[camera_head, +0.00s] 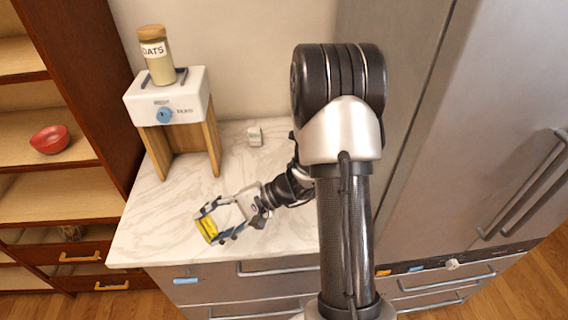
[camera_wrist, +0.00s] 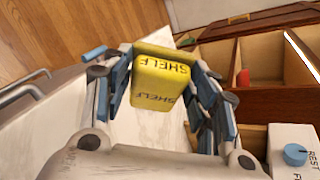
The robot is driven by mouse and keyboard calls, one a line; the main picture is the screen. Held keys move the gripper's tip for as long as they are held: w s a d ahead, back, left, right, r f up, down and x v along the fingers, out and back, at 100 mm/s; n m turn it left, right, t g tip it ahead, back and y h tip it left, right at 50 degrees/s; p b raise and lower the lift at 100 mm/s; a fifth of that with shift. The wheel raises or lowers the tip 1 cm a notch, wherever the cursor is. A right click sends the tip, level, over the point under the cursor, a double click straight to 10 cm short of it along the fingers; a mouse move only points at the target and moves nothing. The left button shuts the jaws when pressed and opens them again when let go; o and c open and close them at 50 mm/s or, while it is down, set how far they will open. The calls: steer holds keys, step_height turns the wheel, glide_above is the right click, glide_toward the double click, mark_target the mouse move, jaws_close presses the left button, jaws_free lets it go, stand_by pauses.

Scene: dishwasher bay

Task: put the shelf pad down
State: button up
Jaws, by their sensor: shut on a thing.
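The shelf pad is a yellow block (camera_wrist: 158,88) with "SHELF" printed on two faces. In the wrist view it sits between the two fingers of my gripper (camera_wrist: 160,80), which is shut on it. In the head view the yellow pad (camera_head: 206,229) shows at the tips of my gripper (camera_head: 213,222), over the front left part of the marble counter (camera_head: 150,238). I cannot tell whether the pad touches the counter.
A white box on wooden legs (camera_head: 190,95) stands at the back left of the counter, with an oats jar (camera_head: 158,62) on top. A fridge (camera_head: 450,130) stands right.

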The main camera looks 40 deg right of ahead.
steer(key=s+d+r+n+g+h, duration=0.15)
steer(key=s+d+n+h, duration=0.25)
steer(key=d+h, duration=0.65)
steer(key=w+d+r+n+h, duration=0.1)
steer(key=d+r, duration=0.3)
steer(key=d, duration=0.3)
steer(key=w+d+r+h+b, duration=0.1)
steer(key=d+r, duration=0.3)
steer(key=d, duration=0.4)
steer(key=shift+d+r+n+h, duration=0.15)
steer(key=shift+d+n+h, duration=0.2)
steer(key=shift+h, duration=0.3)
step_height(320, 180, down, 20)
steer(key=b, duration=0.6)
steer(key=shift+r+b, duration=0.15)
steer(key=shift+b, duration=0.2)
steer(key=shift+c, duration=0.3)
steer(key=shift+r, duration=0.1)
steer(key=o, duration=1)
